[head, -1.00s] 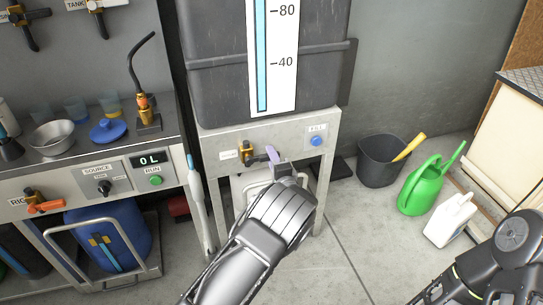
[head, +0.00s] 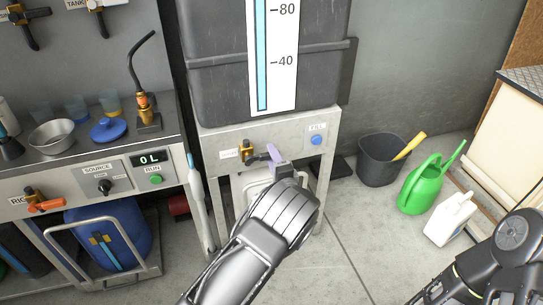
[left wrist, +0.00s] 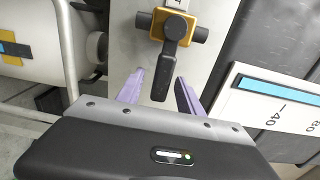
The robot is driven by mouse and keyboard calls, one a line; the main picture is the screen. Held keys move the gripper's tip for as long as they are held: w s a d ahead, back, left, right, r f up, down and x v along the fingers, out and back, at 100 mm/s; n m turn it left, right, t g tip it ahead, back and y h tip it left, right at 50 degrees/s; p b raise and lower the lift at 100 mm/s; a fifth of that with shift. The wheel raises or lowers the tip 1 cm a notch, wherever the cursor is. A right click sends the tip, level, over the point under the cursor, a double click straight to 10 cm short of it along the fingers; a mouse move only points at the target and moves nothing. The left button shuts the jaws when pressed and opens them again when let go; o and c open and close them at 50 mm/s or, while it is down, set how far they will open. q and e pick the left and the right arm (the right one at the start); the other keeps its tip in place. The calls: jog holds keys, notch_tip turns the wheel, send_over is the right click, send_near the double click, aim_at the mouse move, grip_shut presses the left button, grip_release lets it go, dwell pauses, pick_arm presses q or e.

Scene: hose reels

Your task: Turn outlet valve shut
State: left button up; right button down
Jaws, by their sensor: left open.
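The outlet valve has a brass-yellow body (head: 247,150) on the front of the pale stand under the grey tank. Its black lever (head: 262,157) points right in the head view. In the left wrist view the valve body (left wrist: 175,25) is at the top, and the lever (left wrist: 164,75) hangs down from it. My left gripper (left wrist: 157,84) is open, its purple fingers on either side of the lever's end with gaps showing. In the head view my left gripper (head: 278,158) is by the lever's tip, partly hidden by my forearm. My right arm shows at lower right, its gripper out of frame.
The grey tank (head: 220,95) with a level gauge (head: 283,80) stands above the valve. A blue FILL button (head: 316,140) is to the right. A dark bucket (head: 379,168), green watering can (head: 420,190) and white jug (head: 449,220) stand on the floor at right.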

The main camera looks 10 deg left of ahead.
pick_arm(q)
jog(key=v, duration=0.7)
jog(key=shift+p, duration=0.3)
jog(key=shift+f, duration=0.1)
